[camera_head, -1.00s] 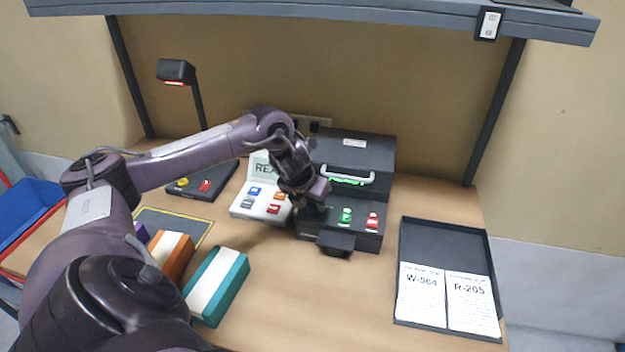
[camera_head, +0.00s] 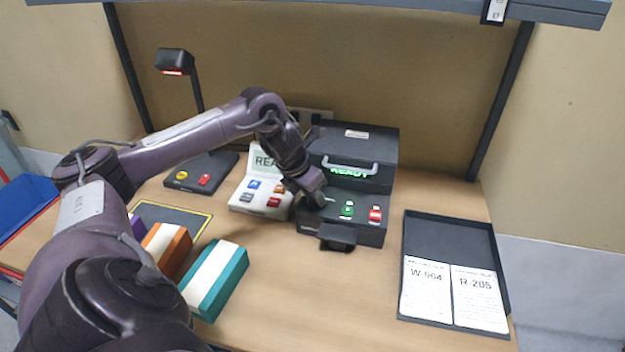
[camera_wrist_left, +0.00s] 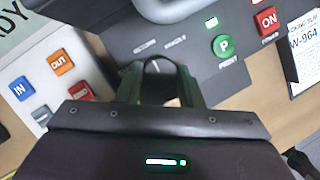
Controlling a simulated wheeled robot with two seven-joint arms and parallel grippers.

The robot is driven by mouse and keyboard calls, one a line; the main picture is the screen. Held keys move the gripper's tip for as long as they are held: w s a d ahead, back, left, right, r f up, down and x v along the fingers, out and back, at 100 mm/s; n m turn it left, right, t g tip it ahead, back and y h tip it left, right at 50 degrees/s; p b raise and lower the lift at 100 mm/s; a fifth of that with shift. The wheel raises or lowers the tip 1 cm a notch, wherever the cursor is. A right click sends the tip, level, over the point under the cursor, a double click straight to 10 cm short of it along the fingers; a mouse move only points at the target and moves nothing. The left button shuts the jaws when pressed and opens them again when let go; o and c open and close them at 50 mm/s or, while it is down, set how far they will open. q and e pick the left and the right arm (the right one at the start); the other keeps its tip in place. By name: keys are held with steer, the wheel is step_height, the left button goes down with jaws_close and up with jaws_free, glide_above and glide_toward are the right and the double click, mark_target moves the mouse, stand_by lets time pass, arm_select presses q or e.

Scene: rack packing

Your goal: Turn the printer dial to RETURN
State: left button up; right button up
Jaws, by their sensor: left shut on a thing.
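The black printer (camera_head: 358,160) stands at the back of the table, with a lit green READY display (camera_head: 350,170) and a control panel in front. My left gripper (camera_head: 320,199) is at the left side of that panel. In the left wrist view, its two fingers (camera_wrist_left: 160,72) are closed around the dark printer dial (camera_wrist_left: 161,66), one on each side. Small labels show above the dial, too blurred to read. The fingers hide part of the dial, and I cannot tell which label it points to. My right gripper is not in view.
A white button console (camera_head: 262,197) is close on the left. A black tray (camera_head: 455,240) with two cards lies at right. Teal (camera_head: 222,282) and orange (camera_head: 170,247) boxes lie front left.

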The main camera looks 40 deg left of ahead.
arm_select(q)
steer(key=shift+r, duration=0.1)
steer(key=o, duration=1)
steer(key=shift+c, duration=0.2)
steer(key=b+v, duration=0.1)
steer(key=v, duration=0.6)
steer(key=shift+r, duration=0.3)
steer(key=shift+s, duration=0.15)
